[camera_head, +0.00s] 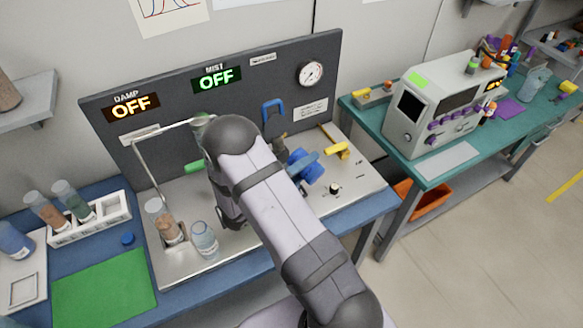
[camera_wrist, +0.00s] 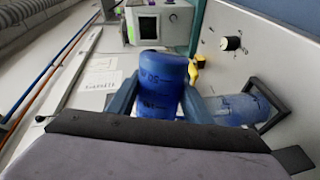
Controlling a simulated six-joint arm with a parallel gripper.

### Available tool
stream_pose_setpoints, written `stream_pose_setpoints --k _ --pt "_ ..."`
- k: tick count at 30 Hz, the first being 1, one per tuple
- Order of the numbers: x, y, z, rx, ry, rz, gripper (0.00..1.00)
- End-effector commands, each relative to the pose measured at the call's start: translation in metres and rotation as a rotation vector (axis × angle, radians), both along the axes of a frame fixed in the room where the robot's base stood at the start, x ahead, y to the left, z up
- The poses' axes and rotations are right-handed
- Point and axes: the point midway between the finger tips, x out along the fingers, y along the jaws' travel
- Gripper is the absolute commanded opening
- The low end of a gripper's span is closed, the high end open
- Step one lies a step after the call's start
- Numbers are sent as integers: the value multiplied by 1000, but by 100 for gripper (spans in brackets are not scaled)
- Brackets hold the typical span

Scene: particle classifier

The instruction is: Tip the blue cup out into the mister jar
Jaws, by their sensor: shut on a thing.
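The blue cup (camera_wrist: 160,75) is held between the two blue-grey fingers of my gripper (camera_wrist: 157,97) in the wrist view. It is see-through blue with dark markings, and it looks tilted well over relative to the bench. In the head view the cup (camera_head: 312,172) and my gripper (camera_head: 298,165) show just right of my arm, above the metal bench. A blue-tinted jar (camera_wrist: 238,108) beside a dark frame lies to the right of the cup in the wrist view. I cannot tell whether it is the mister jar. My arm hides part of the bench.
A jar with brown contents (camera_head: 163,222) and a clear jar (camera_head: 205,240) stand at the bench's left. A yellow valve handle (camera_head: 338,150) and black knob (camera_head: 335,189) are to the right of my gripper. A dark panel (camera_head: 240,110) reads DAMP OFF and MIST OFF.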

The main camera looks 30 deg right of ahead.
Motion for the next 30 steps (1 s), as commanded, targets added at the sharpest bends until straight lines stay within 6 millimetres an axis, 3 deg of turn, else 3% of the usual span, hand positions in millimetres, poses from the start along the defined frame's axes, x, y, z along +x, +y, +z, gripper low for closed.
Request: stream_pose_setpoints --k 30 --pt "3 0 5 -23 73 -1 18"
